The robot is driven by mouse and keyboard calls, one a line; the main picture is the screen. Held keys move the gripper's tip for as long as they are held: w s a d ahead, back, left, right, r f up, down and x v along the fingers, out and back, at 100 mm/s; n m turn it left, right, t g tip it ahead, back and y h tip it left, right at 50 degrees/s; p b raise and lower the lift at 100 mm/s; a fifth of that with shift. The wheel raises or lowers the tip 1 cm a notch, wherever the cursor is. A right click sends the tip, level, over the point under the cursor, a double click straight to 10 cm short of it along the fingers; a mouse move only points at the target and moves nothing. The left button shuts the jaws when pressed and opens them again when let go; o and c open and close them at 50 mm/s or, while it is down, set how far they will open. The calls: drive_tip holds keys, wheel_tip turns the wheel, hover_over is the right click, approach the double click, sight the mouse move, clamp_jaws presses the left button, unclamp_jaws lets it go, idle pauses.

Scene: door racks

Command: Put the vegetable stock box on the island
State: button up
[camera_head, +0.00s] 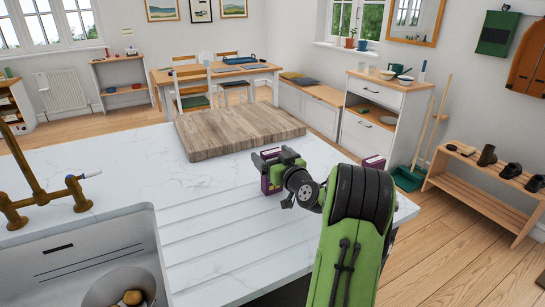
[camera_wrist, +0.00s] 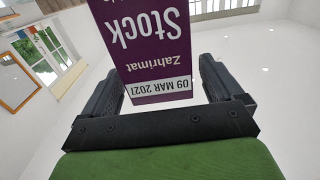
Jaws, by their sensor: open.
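The vegetable stock box (camera_head: 266,182) is purple and stands on the white marble island top (camera_head: 170,172), beside the wooden board. In the wrist view the stock box (camera_wrist: 152,45) shows its purple face upside down, with "Stock" and a white date strip. My gripper (camera_head: 277,158) is at the box, and in the wrist view my gripper (camera_wrist: 160,82) is open with one dark finger on each side of it. A small gap shows between the fingers and the box. The gripper and wrist hide part of the box in the head view.
A thick wooden board (camera_head: 235,128) lies on the island behind the box. A sink (camera_head: 85,262) with a brass tap (camera_head: 38,185) is at the left. Another small purple item (camera_head: 373,162) shows beyond my arm. The marble between sink and box is clear.

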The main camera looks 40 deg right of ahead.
drive_tip(key=shift+s, duration=0.1)
